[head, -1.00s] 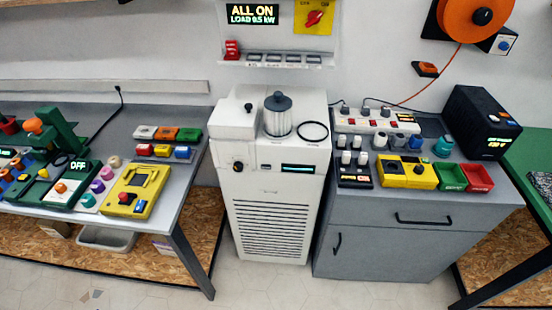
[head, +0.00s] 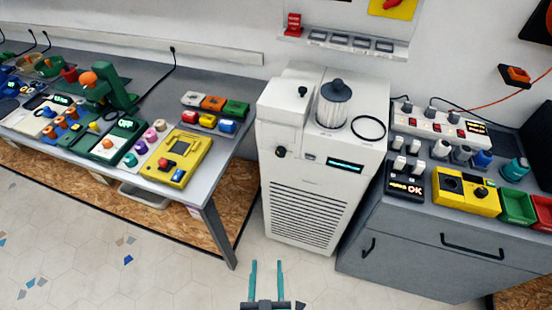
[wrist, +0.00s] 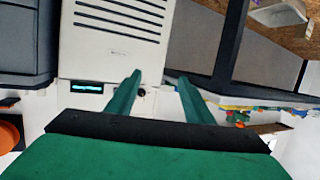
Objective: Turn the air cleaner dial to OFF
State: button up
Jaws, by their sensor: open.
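The white air cleaner (head: 300,205) stands on the floor between the grey table and the grey cabinet. Its small black dial (head: 280,152) sits on the upper front, left of a lit display (head: 345,164); its setting is too small to read. My gripper (head: 267,266) is open and empty at the bottom of the head view, short of the air cleaner. In the wrist view the scene appears upside down, with the dial (wrist: 141,91) close to the left fingertip in the picture and the display (wrist: 87,87) farther left. The fingers look apart from the dial.
A grey table (head: 222,165) with several coloured devices stands on the left. A grey cabinet (head: 420,250) with switch boxes stands close on the right. A filter cylinder (head: 334,105) and a black ring (head: 368,128) lie on top of the air cleaner. The floor in front is clear.

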jog(key=w+r+m+h, duration=0.1)
jog(key=w+r+h, duration=0.1)
jog(key=w, duration=1.1)
jog(key=m+t+h, duration=0.2)
jog(key=m+h, duration=0.1)
jog(key=h, duration=0.1)
send_near(280, 155)
jog(key=x, duration=0.8)
jog(key=shift+w, duration=0.15)
jog(key=shift+d, duration=0.1)
jog(key=shift+c, duration=0.2)
jog(key=c, duration=1)
